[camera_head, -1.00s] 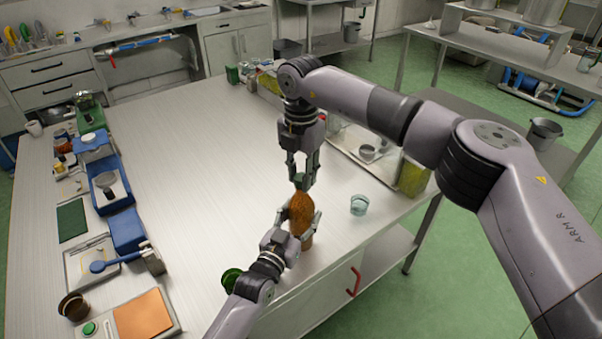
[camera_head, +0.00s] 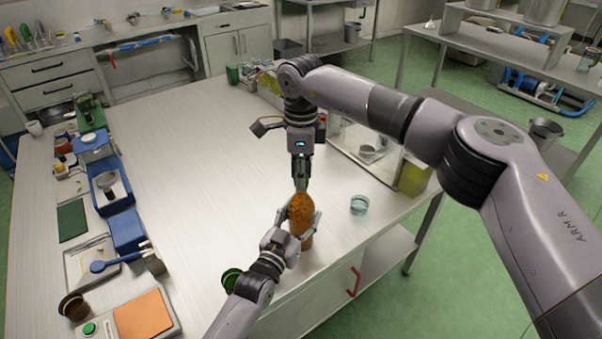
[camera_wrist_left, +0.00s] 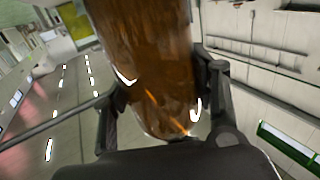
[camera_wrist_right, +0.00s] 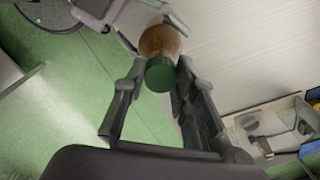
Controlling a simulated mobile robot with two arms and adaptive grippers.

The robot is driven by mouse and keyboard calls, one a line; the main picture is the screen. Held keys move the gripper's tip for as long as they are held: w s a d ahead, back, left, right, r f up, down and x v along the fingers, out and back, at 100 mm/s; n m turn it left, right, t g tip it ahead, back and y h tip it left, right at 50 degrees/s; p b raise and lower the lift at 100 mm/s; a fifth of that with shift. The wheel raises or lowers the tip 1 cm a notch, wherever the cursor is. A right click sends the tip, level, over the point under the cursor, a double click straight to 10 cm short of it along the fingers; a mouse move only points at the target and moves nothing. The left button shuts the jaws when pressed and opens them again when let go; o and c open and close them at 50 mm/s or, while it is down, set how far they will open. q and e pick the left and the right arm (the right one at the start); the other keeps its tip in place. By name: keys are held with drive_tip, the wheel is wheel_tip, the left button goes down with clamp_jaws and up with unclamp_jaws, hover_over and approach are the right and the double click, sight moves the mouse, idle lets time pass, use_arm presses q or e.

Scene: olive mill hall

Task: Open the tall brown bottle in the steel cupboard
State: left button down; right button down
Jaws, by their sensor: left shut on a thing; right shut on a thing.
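The tall brown bottle (camera_head: 301,212) stands near the table's front edge, upright or nearly so. My left gripper (camera_head: 298,229) is shut around its body from the front. In the left wrist view the brown glass (camera_wrist_left: 150,60) fills the space between the fingers. My right gripper (camera_head: 300,186) points down from above at the bottle's top and is shut on the green cap (camera_wrist_right: 160,74). In the right wrist view the cap lies in line with the bottle top (camera_wrist_right: 160,41). Whether they still touch I cannot tell. In the head view the fingers hide the cap.
A small glass cup (camera_head: 359,204) stands right of the bottle. A green round item (camera_head: 231,279) is beside my left arm. The table's middle (camera_head: 190,160) is clear.

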drive_tip(key=n, duration=0.6)
drive_tip(key=shift+w, duration=0.1)
drive_tip(key=shift+r, duration=0.15)
drive_tip(key=shift+r, duration=1)
drive_tip(key=shift+r, duration=2)
use_arm(q)
drive_tip(key=c, duration=0.5)
unclamp_jaws()
